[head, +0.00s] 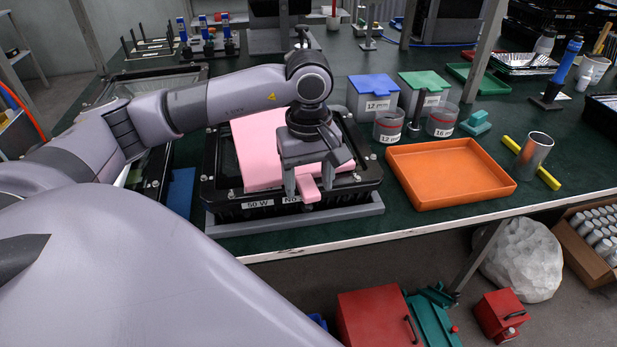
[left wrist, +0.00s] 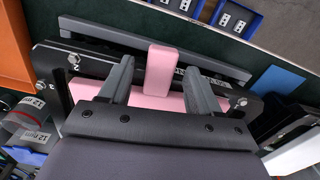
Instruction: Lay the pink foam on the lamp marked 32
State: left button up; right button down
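The pink foam (head: 258,148) lies on top of a black lamp housing (head: 226,208) on the green bench, its big panel set askew towards the back left. A narrow pink tab sticks out at the front. My left gripper (head: 309,186) points down over the foam, its arm crossing above. In the left wrist view the fingers (left wrist: 160,85) stand apart on either side of the foam tab (left wrist: 160,70), with gaps on both sides. The lamp's front label reads "50 W"; I cannot read a 32 on it. My right gripper is not in view.
The lamp sits on a grey base (head: 290,225) near the bench's front edge. An orange tray (head: 450,174), clear cups (head: 388,127) and lidded boxes (head: 372,97) stand to the right. Another dark frame (head: 155,165) lies to the left, near a blue piece (head: 181,189).

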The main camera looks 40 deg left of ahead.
pick_arm(q)
jog(key=shift+r, duration=3.6)
